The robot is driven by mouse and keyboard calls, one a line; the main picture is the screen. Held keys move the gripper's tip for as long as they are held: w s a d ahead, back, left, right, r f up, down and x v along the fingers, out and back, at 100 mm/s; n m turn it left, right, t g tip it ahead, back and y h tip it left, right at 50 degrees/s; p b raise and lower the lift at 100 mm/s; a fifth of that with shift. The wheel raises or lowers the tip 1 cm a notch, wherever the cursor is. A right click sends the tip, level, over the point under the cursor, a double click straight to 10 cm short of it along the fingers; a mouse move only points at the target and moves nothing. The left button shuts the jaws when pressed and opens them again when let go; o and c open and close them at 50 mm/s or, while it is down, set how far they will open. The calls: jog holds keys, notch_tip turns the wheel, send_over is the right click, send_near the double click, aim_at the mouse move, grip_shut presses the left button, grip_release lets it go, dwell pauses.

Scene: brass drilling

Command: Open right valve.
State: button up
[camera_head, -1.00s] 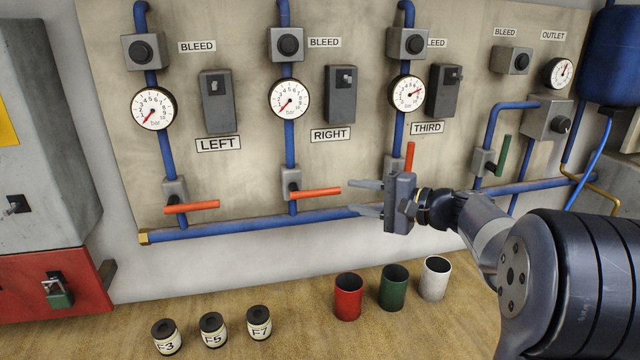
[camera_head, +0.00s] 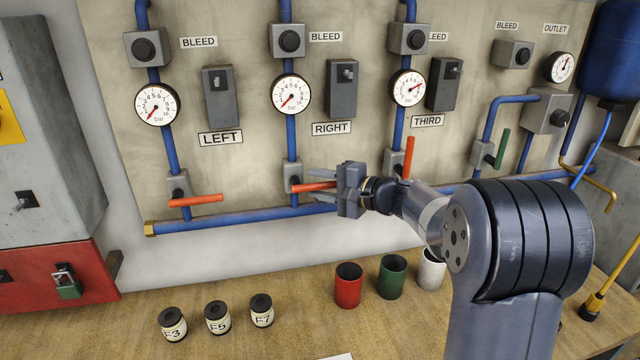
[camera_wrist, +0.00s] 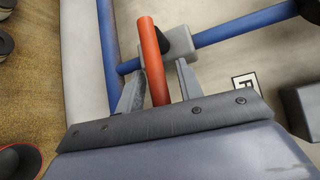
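The right valve has an orange-red handle (camera_head: 312,187) lying horizontally from its grey body (camera_head: 291,172), below the RIGHT label (camera_head: 332,128). My gripper (camera_head: 325,187) is at the handle's free end, coming from the right. In the wrist view the handle (camera_wrist: 151,55) runs between the two fingers of my gripper (camera_wrist: 157,90). The fingers stand apart, with visible gaps beside the handle. The right gauge (camera_head: 291,94) has its needle at the low end. The handle's outer end is hidden behind my gripper in the head view.
The left valve handle (camera_head: 196,200) is horizontal. The third valve handle (camera_head: 408,157) stands upright just right of my gripper. A blue pipe (camera_head: 240,218) runs along below the valves. Red (camera_head: 348,286) and green (camera_head: 392,276) cups and small labelled jars (camera_head: 218,318) stand on the bench below.

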grip_shut()
dwell(0.4)
jog(key=shift+a+r+n+g+h+p, duration=0.1)
jog(key=shift+r+n+g+h+p, duration=0.1)
jog(key=shift+r+n+h, duration=0.5)
jog(key=shift+a+r+n+g+h+p, duration=0.1)
jog(key=shift+r+n+g+h+p, duration=0.3)
jog(key=shift+h, duration=0.6)
jog(key=shift+f, duration=0.1)
jog(key=shift+o, duration=0.5)
grip_release()
